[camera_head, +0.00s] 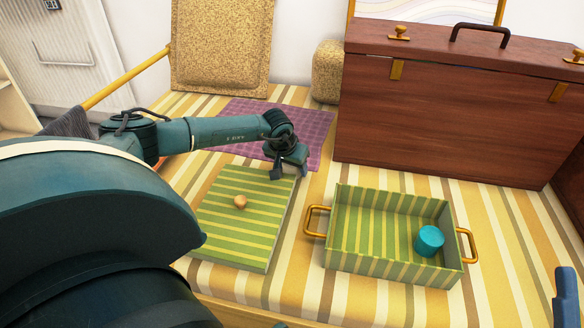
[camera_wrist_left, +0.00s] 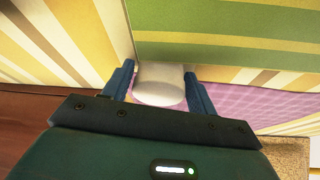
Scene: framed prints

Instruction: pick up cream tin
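The pale cream tin (camera_wrist_left: 160,84) sits between the two blue fingers of my left gripper (camera_wrist_left: 159,70) in the left wrist view. The fingers lie close along both its sides. Whether they press on it or stand just clear cannot be told. In the head view my left gripper (camera_head: 288,172) is low at the far right corner of a green striped lid (camera_head: 235,235), and it hides most of the tin. A blue part at the lower right edge of the head view looks like a finger of my right gripper (camera_head: 567,290); the rest is out of frame.
The lid has a round wooden knob (camera_head: 240,201). A green striped tray (camera_head: 388,266) with gold handles holds a teal tin (camera_head: 429,241). A purple mat (camera_head: 250,117) lies behind the lid. A large brown case (camera_head: 440,120) blocks the back right.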

